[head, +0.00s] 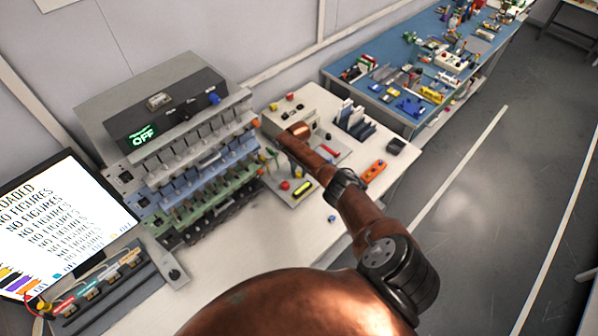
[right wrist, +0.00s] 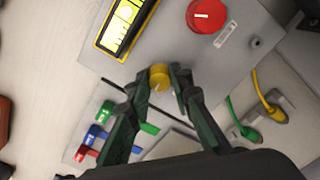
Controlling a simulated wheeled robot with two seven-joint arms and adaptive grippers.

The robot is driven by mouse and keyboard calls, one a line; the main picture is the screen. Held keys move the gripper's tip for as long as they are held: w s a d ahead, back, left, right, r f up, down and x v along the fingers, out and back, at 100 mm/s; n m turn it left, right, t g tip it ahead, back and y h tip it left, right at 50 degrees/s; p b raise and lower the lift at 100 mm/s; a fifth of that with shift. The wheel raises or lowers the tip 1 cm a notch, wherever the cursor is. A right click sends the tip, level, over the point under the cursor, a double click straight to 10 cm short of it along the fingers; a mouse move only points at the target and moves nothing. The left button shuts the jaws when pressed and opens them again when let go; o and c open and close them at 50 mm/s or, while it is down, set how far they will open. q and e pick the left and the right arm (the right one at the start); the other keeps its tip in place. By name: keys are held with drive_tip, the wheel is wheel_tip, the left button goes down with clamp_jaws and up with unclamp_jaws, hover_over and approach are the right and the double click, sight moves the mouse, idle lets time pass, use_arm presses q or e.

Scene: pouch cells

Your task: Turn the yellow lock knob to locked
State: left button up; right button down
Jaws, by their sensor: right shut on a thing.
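The yellow lock knob (right wrist: 160,76) stands on a grey panel (right wrist: 220,62) in the right wrist view, with a pale slanted mark on its top. My right gripper (right wrist: 161,86) is shut on it, one dark green finger on each side. In the head view my copper right arm reaches over the bench to the panel (head: 290,198); the knob and fingertips cannot be made out there. Lock lettering is not readable. My left gripper is not in view.
A red button (right wrist: 206,14) and a yellow-framed display (right wrist: 128,24) sit close to the knob. Green and yellow cables (right wrist: 244,130) plug in at the right. In the head view, a tiered cell rack (head: 200,160) marked OFF stands left; a monitor (head: 60,225) is at far left.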

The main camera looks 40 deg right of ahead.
sight(299, 173)
drive_tip(key=shift+w+r, duration=0.1)
idle(0.4)
drive_tip(key=c, duration=1.7)
unclamp_jaws()
drive_tip(key=shift+c, duration=0.2)
wheel_tip(299, 173, up, 12)
